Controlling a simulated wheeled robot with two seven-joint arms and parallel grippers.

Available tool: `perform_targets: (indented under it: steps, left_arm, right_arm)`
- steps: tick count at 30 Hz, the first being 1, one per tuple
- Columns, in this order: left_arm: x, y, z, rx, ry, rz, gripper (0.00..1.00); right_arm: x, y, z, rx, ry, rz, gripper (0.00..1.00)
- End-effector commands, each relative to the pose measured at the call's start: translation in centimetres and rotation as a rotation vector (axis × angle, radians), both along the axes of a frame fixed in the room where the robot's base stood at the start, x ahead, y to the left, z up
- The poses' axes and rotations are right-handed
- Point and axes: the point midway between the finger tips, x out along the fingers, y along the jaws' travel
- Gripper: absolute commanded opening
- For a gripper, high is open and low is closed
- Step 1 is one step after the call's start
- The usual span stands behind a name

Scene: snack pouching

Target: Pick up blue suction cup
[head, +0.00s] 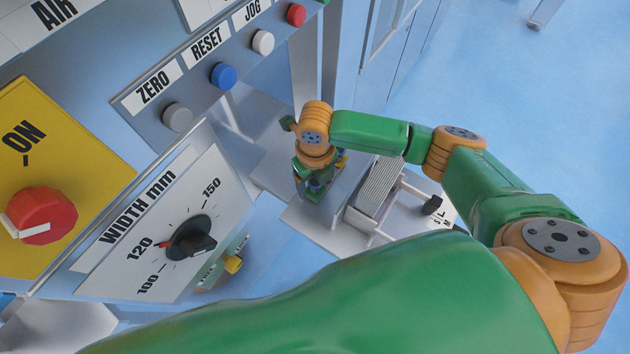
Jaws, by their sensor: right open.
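My right gripper (318,188) points down over a light grey platform in the middle of the head view. It is small and partly covered by its own wrist. It is open. A small blue patch shows between the green parts of the gripper, but I cannot tell whether it is the blue suction cup. I cannot make out the suction cup clearly anywhere else. My left gripper is out of view.
A ribbed grey block (380,187) stands on the platform (312,226) just right of the gripper, with a black knob (432,205) beside it. The control panel with the width dial (190,240) and red ON knob (42,216) fills the left.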

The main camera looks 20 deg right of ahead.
Motion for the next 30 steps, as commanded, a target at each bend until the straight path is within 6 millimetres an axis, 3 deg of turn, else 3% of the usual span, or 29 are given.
perform_targets:
  steps: [5,12,13,22,30]
  left_arm:
    - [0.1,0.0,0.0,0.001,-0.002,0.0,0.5]
    - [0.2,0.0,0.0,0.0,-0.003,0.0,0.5]
    - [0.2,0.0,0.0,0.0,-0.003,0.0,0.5]
    - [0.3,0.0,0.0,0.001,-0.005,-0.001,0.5]
    - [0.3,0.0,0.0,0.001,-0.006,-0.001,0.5]
  right_arm:
    - [0.0,0.0,0.0,0.0,0.0,0.0,0.69]
    - [0.0,0.0,0.0,0.0,0.0,0.0,0.04]
    - [0.0,0.0,0.0,0.0,0.0,0.0,0.0]
    - [0.1,0.0,0.6,0.0,-0.001,0.0,0.0]
    - [0.1,0.1,7.3,0.002,-0.005,0.001,0.0]
